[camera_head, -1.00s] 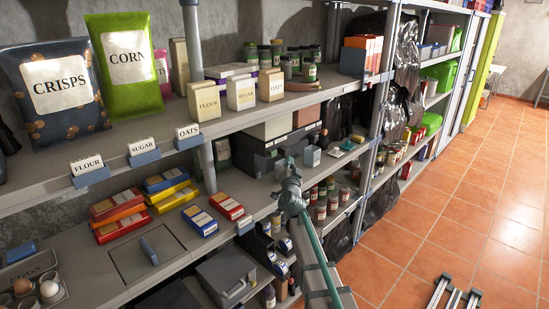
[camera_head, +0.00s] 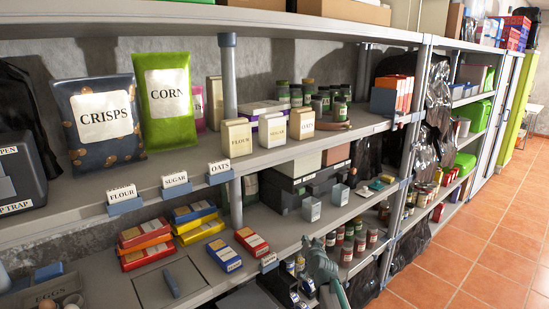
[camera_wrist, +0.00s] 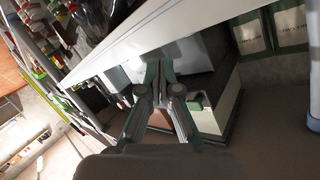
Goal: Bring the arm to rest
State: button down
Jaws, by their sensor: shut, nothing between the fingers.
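My arm shows in the head view at the lower middle, in front of the lower shelf. My gripper (camera_head: 312,243) is at its top end, small and seen from behind, near the shelf edge and left of several dark jars (camera_head: 355,240). In the wrist view my gripper (camera_wrist: 160,68) has its two teal fingers together, with nothing between them. Beyond the fingertips there is a pale shelf edge (camera_wrist: 130,40) and, below it, boxes (camera_wrist: 212,108). Whether the fingers touch anything there I cannot tell.
The upper shelf holds a crisps bag (camera_head: 105,125), a corn bag (camera_head: 165,100) and flour, sugar and oats boxes. Colored packets (camera_head: 145,240) lie on the lower shelf. Black plastic (camera_head: 438,100) hangs by the right upright. The tiled floor (camera_head: 470,240) at right is clear.

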jog(key=s+d+f+n+g, duration=0.1)
jog(key=s+f+g, duration=0.6)
jog(key=s+f, duration=0.7)
jog(key=s+d+f+n+g+h, duration=0.1)
jog(key=s+f+g, duration=0.6)
jog(key=s, duration=2.3)
jog(key=s+d+f+n+g, duration=0.1)
jog(key=s+f+g, duration=0.6)
jog(key=s+f, duration=1.4)
jog(key=shift+s+d+n+g+h, duration=0.3)
jog(key=shift+s+n+g, duration=0.1)
jog(key=shift+s+n, duration=0.2)
jog(key=shift+w, duration=0.1)
